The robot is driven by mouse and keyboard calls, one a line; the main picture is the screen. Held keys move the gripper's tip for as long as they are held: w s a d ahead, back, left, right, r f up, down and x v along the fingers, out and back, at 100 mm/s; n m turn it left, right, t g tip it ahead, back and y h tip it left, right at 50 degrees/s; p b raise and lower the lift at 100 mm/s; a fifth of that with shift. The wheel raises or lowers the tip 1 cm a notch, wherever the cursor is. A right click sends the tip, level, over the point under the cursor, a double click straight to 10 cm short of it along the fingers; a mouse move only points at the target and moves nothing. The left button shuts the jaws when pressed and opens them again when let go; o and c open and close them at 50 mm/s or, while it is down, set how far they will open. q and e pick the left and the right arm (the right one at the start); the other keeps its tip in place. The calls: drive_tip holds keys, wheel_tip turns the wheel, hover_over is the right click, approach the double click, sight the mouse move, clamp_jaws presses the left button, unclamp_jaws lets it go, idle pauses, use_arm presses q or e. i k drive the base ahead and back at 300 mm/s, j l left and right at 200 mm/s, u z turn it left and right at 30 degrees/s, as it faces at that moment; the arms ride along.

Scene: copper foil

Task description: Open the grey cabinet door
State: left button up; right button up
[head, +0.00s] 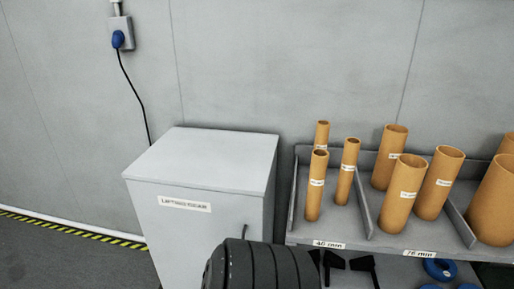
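The grey cabinet (160,233) stands against the wall left of centre, with a flat top and a white label (185,204) on its front. Its door appears shut, with no gap visible. A thin dark handle (244,231) shows near the right edge of the front. The lower part of the front is out of frame or hidden behind a dark ribbed rounded shape (262,266) at the bottom, which I cannot identify.
A grey shelf rack (380,240) with upright copper-brown tubes (403,193) stands right of the cabinet. Black pieces (365,266) and blue rings (440,269) lie below. A socket with a blue plug (118,39) and cable is on the wall. Floor at left looks clear.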

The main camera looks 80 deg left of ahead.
sight(182, 227)
drive_tip(key=u, duration=3.3)
